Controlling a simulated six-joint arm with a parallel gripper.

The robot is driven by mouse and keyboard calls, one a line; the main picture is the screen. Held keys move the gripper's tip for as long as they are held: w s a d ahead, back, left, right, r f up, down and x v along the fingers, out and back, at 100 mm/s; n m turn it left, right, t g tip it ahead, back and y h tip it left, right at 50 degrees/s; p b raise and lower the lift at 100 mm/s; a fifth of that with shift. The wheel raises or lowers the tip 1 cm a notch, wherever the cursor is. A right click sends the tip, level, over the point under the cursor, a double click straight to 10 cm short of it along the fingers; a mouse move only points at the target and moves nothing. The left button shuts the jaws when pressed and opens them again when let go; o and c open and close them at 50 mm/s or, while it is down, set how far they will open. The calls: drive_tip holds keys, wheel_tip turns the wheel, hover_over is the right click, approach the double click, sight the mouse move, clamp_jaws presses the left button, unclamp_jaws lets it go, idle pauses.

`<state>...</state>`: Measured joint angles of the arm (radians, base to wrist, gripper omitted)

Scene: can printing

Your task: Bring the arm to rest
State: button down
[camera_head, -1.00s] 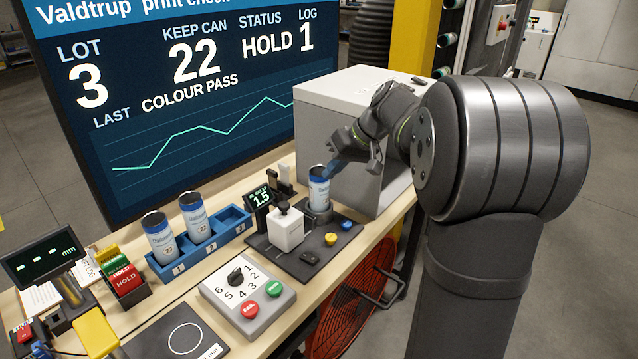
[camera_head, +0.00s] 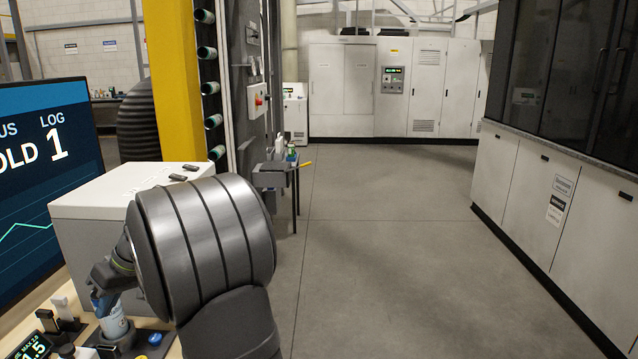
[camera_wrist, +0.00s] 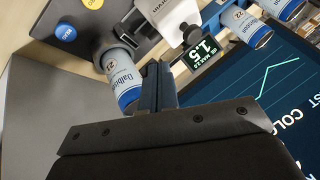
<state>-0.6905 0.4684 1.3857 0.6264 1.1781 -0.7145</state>
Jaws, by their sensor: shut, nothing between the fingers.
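My gripper (camera_wrist: 158,88) shows in the wrist view with its two blue-grey fingers together and nothing between them. In the head view it is small and partly hidden behind my arm, at the lower left. A blue and white can (camera_wrist: 124,78) stands on the dark test plate beside the fingers; the fingers look apart from it, though the gap is hard to judge. The same can (camera_head: 115,323) shows in the head view just below the gripper.
A grey box (camera_head: 90,205) stands behind the arm on the bench. A blue button (camera_head: 155,339), a small readout (camera_wrist: 200,53) and a large screen (camera_head: 45,190) are close by. Other cans (camera_wrist: 246,28) stand farther off. Open floor (camera_head: 390,240) lies to the right.

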drive_tip(key=shift+s+a+f, duration=0.85)
drive_tip(key=shift+s+f, duration=0.05)
drive_tip(key=shift+s, duration=0.1)
drive_tip(key=shift+s+a+f, duration=0.85)
drive_tip(key=shift+s, duration=0.15)
drive_tip(key=c, duration=2.1)
unclamp_jaws()
